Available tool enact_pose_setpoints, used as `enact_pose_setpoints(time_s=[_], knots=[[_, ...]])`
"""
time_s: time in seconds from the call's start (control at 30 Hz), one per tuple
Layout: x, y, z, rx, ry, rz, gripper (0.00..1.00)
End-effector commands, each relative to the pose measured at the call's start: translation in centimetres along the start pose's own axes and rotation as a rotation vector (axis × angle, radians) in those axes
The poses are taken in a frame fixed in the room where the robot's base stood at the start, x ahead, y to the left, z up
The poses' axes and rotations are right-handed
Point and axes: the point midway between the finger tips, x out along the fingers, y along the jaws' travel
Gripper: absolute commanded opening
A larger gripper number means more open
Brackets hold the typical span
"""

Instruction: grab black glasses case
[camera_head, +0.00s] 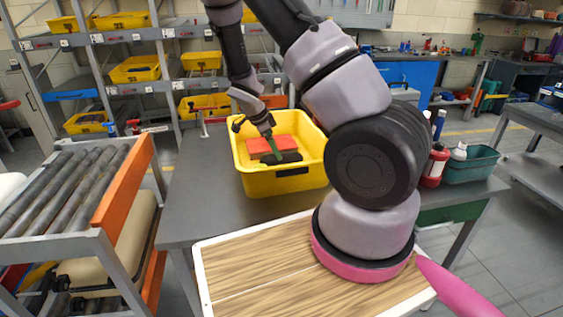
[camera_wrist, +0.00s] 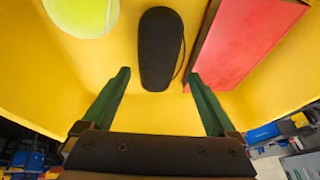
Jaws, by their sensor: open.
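The black glasses case (camera_wrist: 160,48) is a long rounded dark shape lying in the yellow bin. It also shows in the head view (camera_head: 289,157), low in the bin near its front wall. My gripper (camera_wrist: 158,76) is open, with its two green fingers spread apart and nothing between them. In the wrist view the case lies ahead of the gap between the fingertips, its near end close to their level. In the head view my gripper (camera_head: 275,150) reaches down into the bin at the case; I cannot tell whether it touches.
The yellow bin (camera_head: 277,184) stands on a grey table (camera_head: 190,200). A red box (camera_wrist: 245,38) lies right of the case, with a narrow gap. A yellow-green ball (camera_wrist: 80,14) lies to the left. Bottles and a green basket (camera_head: 470,168) stand at the table's right.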

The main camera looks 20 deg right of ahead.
Motion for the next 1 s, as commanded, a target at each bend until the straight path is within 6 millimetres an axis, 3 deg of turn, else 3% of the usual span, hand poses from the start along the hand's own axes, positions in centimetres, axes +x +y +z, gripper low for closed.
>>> enact_pose_setpoints(time_s=[0.43, 0.73, 0.9, 0.93, 1.0], knots=[[5.2, 0.4, -0.1, -0.001, 0.0, 0.001, 0.93], [5.6, 0.3, 0.0, -0.002, -0.002, 0.0, 0.93], [5.6, 0.3, 0.0, -0.002, -0.002, 0.0, 0.28], [5.6, 0.3, -0.1, -0.002, -0.002, 0.0, 0.18], [5.6, 0.3, -0.1, -0.001, -0.001, 0.0, 0.18]])
